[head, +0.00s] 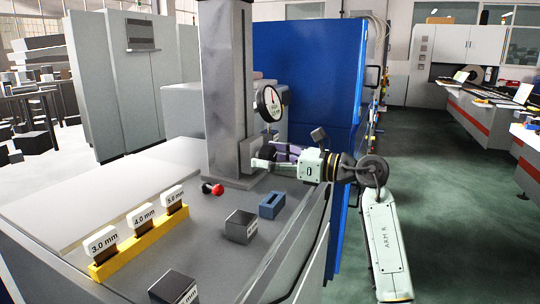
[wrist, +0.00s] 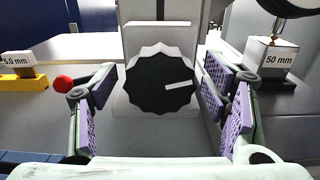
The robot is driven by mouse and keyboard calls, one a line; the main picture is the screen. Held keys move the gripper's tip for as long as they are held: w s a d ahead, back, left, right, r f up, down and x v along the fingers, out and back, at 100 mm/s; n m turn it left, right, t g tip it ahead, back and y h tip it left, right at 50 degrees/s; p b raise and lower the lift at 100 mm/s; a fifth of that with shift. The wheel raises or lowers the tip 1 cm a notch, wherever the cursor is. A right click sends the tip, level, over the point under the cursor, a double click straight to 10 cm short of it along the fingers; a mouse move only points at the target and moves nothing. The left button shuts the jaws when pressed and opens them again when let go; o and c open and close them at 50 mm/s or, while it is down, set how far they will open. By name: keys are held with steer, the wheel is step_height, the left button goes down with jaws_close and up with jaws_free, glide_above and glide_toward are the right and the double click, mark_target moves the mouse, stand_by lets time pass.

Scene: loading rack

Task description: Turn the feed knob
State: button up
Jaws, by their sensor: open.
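The feed knob (wrist: 150,92) is a black, scalloped dial on a grey housing (wrist: 157,42), in the middle of the wrist view. A white pointer mark on it points right and slightly up. My gripper (wrist: 160,95) is open, with one purple-padded finger to the left of the knob and one to the right. Gaps show between the pads and the knob, so it is not gripped. In the head view my gripper (head: 272,156) is at the right side of the grey column (head: 226,85), low down. The knob is hidden there.
A dial gauge (head: 268,104) is just above my gripper. A red and black ball-ended part (head: 212,189) lies by the column foot. A yellow rack (head: 140,246) holds labelled blocks. A blue block (head: 272,205) and a dark block (head: 240,226) stand in front. A 50 mm block (wrist: 278,58) is at right.

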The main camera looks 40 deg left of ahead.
steer(key=c, duration=1.2)
steer(key=shift+o, duration=0.2)
steer(key=shift+f+b, duration=0.1)
steer(key=shift+b, duration=0.25)
steer(key=shift+f+n+b, duration=0.15)
steer(key=shift+n+b, duration=0.55)
steer(key=shift+b, duration=0.05)
steer(key=n+b, duration=0.3)
steer(key=shift+b, duration=0.4)
steer(key=n+b, duration=0.2)
steer(key=n, duration=0.1)
steer(key=shift+n, duration=0.4)
steer(key=shift+r+n+b, duration=0.15)
steer(key=shift+n+b, duration=0.4)
steer(key=shift+n, duration=0.5)
steer(key=shift+r+n+b, duration=0.1)
steer(key=shift+n+b, duration=0.4)
steer(key=shift+n, duration=0.55)
